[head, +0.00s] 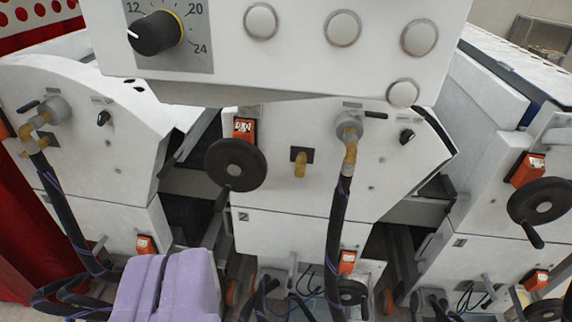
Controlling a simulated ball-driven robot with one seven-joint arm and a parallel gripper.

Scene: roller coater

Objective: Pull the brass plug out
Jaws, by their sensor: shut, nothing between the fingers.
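A short brass-coloured plug (300,167) sticks out of a small black square plate on the white front of the middle machine unit. It points downward and looks seated in the plate. My gripper (163,260), with lilac fingers, shows at the bottom left. Its fingers are side by side and shut, with nothing between them. In the picture it is below and left of the plug, clearly apart from it. Nothing hides the plug.
A black handwheel (235,165) is left of the plug. A black hose (338,225) with a brass elbow (350,155) hangs close on its right. A control panel (290,65) with a knob (155,33) and round buttons overhangs above.

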